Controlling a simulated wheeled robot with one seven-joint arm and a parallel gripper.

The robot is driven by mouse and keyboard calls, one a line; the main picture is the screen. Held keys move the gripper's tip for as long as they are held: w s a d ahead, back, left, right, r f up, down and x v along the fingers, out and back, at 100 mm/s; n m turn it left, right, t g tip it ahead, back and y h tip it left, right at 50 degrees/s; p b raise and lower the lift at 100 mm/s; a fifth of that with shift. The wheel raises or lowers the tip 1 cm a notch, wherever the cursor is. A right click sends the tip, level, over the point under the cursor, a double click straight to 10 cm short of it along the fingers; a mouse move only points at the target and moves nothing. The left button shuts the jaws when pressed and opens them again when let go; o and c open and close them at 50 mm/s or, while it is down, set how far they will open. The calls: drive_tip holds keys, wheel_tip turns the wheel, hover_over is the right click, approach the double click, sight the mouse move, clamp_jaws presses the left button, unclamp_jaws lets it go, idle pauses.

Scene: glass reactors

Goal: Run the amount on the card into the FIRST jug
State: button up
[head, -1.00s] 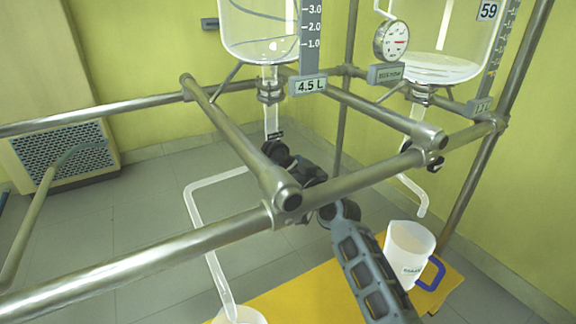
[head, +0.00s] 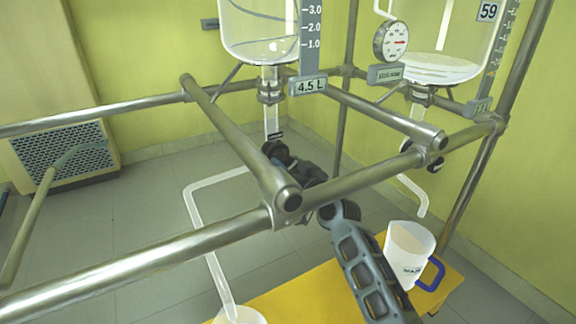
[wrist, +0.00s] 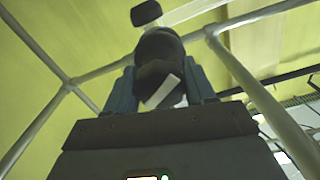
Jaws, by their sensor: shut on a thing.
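The left glass reactor (head: 262,35) hangs above the frame, with a scale and a plate reading "4.5 L" (head: 309,87). Its drain goes down to a dark valve knob. My gripper (head: 293,165) is at that valve, partly hidden behind the steel rail. In the wrist view my gripper's fingers (wrist: 163,95) are shut on the dark knob (wrist: 158,52), which bears a white mark. A clear bent outlet tube (head: 200,225) leads from the valve to a jug (head: 240,317), cut off at the bottom edge. A white jug with a blue handle (head: 408,258) stands under the right outlet.
Steel rails (head: 130,262) cross in front of and around my arm. The right reactor (head: 440,50), marked 59, has a round gauge (head: 391,41). The jugs stand on a yellow surface (head: 300,295). A vent grille (head: 65,155) is at the left wall.

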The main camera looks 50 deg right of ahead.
drive_tip(key=shift+m+p, duration=0.65)
drive_tip(key=shift+m, duration=2.25)
drive_tip(key=o, duration=1)
drive_tip(key=shift+s+a, duration=0.1)
drive_tip(key=v, duration=0.7)
drive_tip(key=shift+s, duration=0.3)
drive_tip(key=shift+a, duration=0.1)
